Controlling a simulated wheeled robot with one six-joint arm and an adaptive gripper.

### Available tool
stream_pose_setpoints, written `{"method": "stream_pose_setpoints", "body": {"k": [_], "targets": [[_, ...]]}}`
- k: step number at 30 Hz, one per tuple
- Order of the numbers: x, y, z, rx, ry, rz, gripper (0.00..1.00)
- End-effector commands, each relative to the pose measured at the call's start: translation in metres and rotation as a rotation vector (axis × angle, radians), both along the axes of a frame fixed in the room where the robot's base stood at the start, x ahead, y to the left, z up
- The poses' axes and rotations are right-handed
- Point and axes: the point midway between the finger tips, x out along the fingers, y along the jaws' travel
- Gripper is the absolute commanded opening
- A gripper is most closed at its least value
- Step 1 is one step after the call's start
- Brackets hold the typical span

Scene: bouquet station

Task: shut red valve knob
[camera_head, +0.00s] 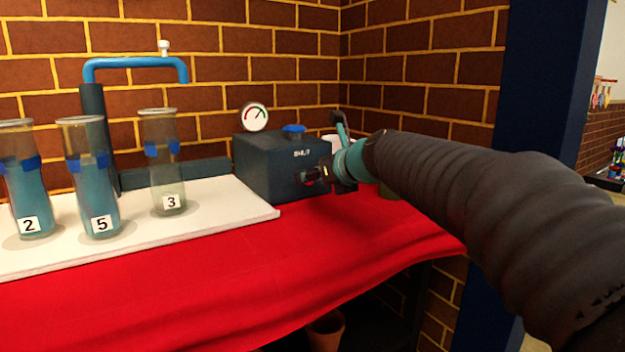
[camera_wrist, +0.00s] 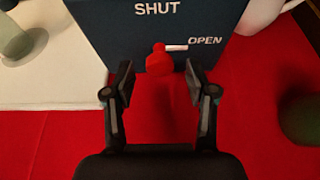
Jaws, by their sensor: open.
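The red valve knob (camera_wrist: 159,60) sits on the front of a dark blue box (camera_wrist: 100,15) in the wrist view. Its white pointer (camera_wrist: 177,47) is turned to the right, toward the word OPEN; the word SHUT is above the knob. My gripper (camera_wrist: 159,82) is open, its two fingers to the left and right of the knob's line, with nothing held between them. I cannot tell whether a fingertip touches the knob. In the head view the box (camera_head: 270,168) stands on the table and my gripper (camera_head: 318,174) is at its front right, largely hiding the knob.
A white board (camera_head: 225,222) at left holds tall glass vases (camera_head: 88,190) with number labels. A blue pipe (camera_head: 135,63) arches behind them. A gauge (camera_head: 255,117) and blue cap (camera_head: 293,129) top the box. A white mug (camera_wrist: 262,14) and green object (camera_wrist: 302,120) are at right.

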Motion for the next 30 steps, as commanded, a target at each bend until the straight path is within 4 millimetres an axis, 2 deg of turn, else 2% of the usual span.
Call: {"method": "stream_pose_setpoints", "body": {"k": [6,16,21,23,30], "targets": [[0.013,0.01,-0.007,0.0,0.0,0.001,0.56],[0.015,0.011,-0.007,0.0,0.0,0.0,0.56],[0.015,0.011,-0.007,0.0,0.0,0.0,0.14],[0.015,0.011,-0.007,0.0,0.0,0.0,0.0],[0.015,0.011,-0.007,-0.008,-0.006,0.0,0.0]]}}
